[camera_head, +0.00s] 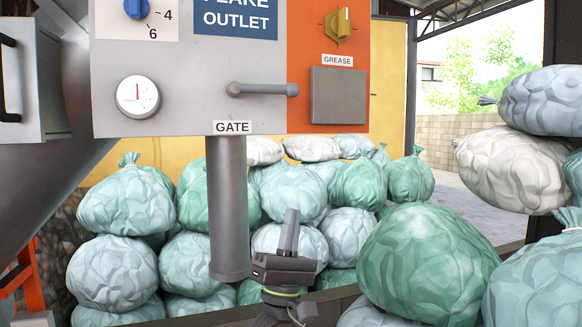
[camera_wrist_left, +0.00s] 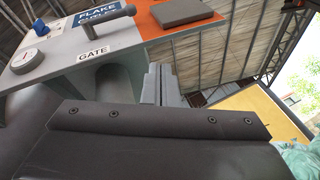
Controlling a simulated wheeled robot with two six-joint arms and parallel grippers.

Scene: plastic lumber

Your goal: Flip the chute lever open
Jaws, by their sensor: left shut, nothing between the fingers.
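The chute lever (camera_head: 262,90) is a grey horizontal bar on the front of the grey machine panel, above the GATE label (camera_head: 232,127). It also shows in the left wrist view (camera_wrist_left: 108,23). Below the panel a grey chute pipe (camera_head: 228,210) hangs down. My left gripper (camera_head: 289,230) is below the lever and just right of the pipe's lower end, pointing up. Its fingers are shut with nothing between them, and they touch neither lever nor pipe. In the left wrist view the shut fingers (camera_wrist_left: 160,85) point up toward the panel. My right gripper is not in view.
The panel carries a round gauge (camera_head: 138,96) and a blue knob (camera_head: 136,7). Several filled bags (camera_head: 424,262) are stacked behind and to the right.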

